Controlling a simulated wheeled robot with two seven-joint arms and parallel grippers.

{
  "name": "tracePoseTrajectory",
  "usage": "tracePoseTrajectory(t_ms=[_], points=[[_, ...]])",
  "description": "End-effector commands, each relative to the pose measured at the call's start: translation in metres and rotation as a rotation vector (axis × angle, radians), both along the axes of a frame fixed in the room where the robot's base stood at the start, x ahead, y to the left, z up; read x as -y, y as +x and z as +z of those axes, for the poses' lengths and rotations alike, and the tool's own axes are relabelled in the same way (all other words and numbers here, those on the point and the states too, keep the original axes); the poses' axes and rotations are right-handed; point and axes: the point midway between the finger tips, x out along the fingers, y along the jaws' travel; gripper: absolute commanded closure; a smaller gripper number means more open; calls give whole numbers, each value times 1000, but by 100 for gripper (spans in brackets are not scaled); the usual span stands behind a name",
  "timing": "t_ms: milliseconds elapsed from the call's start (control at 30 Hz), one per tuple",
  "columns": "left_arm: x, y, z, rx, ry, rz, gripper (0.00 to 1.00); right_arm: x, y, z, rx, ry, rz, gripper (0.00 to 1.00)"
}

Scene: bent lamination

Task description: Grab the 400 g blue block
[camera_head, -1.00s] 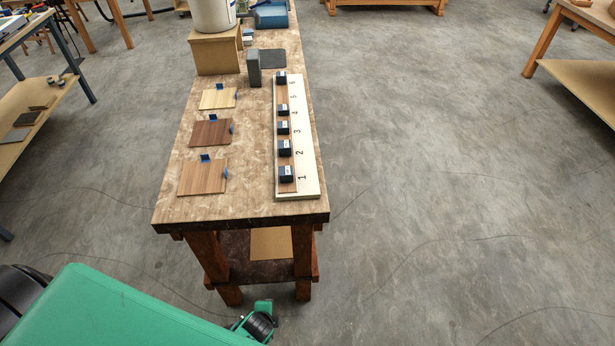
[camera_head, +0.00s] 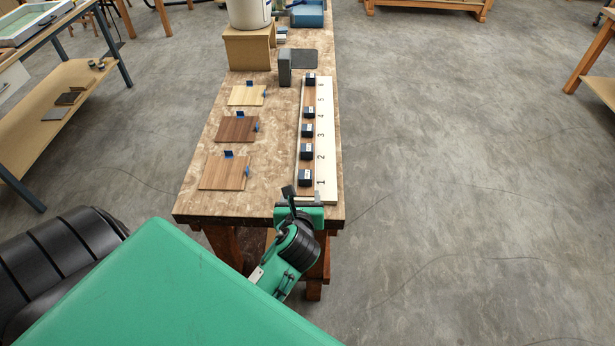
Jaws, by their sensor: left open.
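Several dark, bluish-black blocks with small white labels stand in a row on a long board (camera_head: 327,188) numbered 1 to 6. The nearest block (camera_head: 305,177) is beside number 1, and another block (camera_head: 307,153) is beside number 2. Further blocks (camera_head: 307,130) stand behind them. The labels are too small to read, so I cannot tell which block is 400 g. My left gripper (camera_head: 303,197) is open and empty at the table's front edge, just in front of the board's near end and the nearest block. My right gripper is out of view.
The workbench (camera_head: 195,206) also holds wooden squares with blue tabs, such as the nearest square (camera_head: 222,174), to the left of the board. A grey upright block (camera_head: 285,68), a wooden stand (camera_head: 248,50) and a white bucket (camera_head: 250,12) are behind.

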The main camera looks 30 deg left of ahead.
Motion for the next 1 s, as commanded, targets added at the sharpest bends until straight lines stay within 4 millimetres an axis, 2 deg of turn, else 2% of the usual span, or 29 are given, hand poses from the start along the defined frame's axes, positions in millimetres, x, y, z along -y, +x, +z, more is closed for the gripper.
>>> tracePoseTrajectory(t_ms=[167,400,767,1000], points=[[-9,15,-3,-4,27,-8,38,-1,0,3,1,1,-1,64],[-32,53,-21,-4,23,-7,38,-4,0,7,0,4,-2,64],[-44,75,-34,-4,21,-6,38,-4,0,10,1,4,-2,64],[-53,101,-51,-5,21,-6,38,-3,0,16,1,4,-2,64]])
